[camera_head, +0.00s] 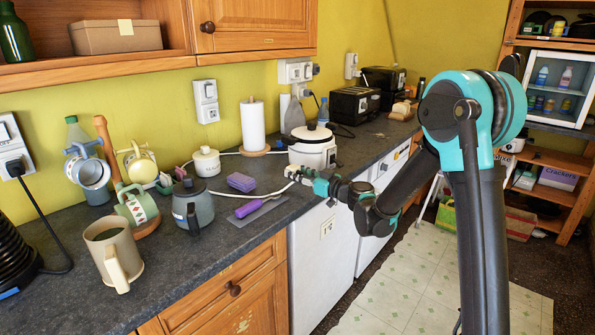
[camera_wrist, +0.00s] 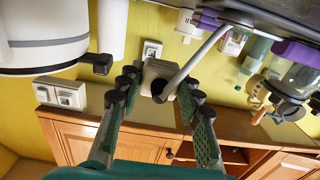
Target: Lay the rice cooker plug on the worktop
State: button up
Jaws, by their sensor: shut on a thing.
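My gripper (camera_head: 296,174) is over the worktop's front part, in front of the cooker. In the wrist view, my gripper (camera_wrist: 160,98) has its green-padded fingers on both sides of the pale plug (camera_wrist: 158,75). The grey-white cord (camera_wrist: 203,58) runs from the plug. In the head view, the cord (camera_head: 225,194) loops left across the worktop. The plug's gap to the worktop is unclear.
A purple-handled spatula (camera_head: 250,206) and a purple sponge (camera_head: 241,182) lie left of my gripper. A grey lidded pot (camera_head: 193,208), a beige mug (camera_head: 112,258) and a mug tree stand further left. A wall socket (camera_head: 205,101) is behind.

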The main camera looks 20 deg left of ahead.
aim_at(298, 195)
jog(key=shift+f, duration=3.4)
jog(key=o, duration=1.3)
jog(key=shift+o, duration=0.2)
jog(key=shift+d, duration=0.15)
jog(key=v, duration=1.1)
jog(key=shift+s+d, duration=0.15)
jog(key=shift+d, duration=0.2)
